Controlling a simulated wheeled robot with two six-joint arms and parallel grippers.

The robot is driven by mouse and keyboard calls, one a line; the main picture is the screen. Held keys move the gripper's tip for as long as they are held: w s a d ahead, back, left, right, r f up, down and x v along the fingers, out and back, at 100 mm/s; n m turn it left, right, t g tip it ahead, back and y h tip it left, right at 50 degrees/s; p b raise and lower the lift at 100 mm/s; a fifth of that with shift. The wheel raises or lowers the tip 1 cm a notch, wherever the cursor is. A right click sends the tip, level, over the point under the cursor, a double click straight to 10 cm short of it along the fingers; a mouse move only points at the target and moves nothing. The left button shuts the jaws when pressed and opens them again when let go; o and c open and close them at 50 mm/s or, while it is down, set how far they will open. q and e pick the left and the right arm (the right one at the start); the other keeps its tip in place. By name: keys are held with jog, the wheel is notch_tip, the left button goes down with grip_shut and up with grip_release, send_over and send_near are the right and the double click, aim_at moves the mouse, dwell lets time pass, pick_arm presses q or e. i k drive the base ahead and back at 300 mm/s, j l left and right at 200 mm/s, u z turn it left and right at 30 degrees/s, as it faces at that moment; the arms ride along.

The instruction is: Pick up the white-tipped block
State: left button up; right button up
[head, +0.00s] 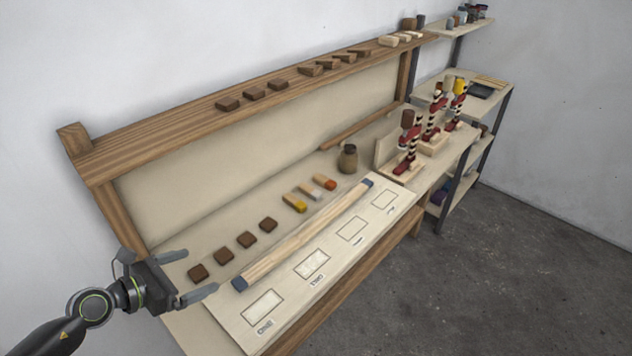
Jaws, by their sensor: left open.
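The white-tipped block (309,192) is a small pale wooden block with a whitish near end. It lies on the bench in the middle of the head view, between a yellow-tipped block (293,203) on its left and an orange-tipped block (324,182) on its right. My left gripper (202,270) is at the lower left, open, with its two fingers pointing right. It is well to the left of the white-tipped block, and its fingertips are near a dark brown block (198,272). My right gripper is not in view.
Several dark brown blocks (246,240) lie in a row left of the tipped blocks. A brown jar (347,160) stands behind right. A raised wooden shelf (200,124) runs along the back.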

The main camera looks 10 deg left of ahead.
aim_at(304, 188)
jog(key=i+l, duration=0.1)
jog(key=i, duration=0.45)
jog(key=i+l, duration=0.1)
jog(key=i, duration=0.45)
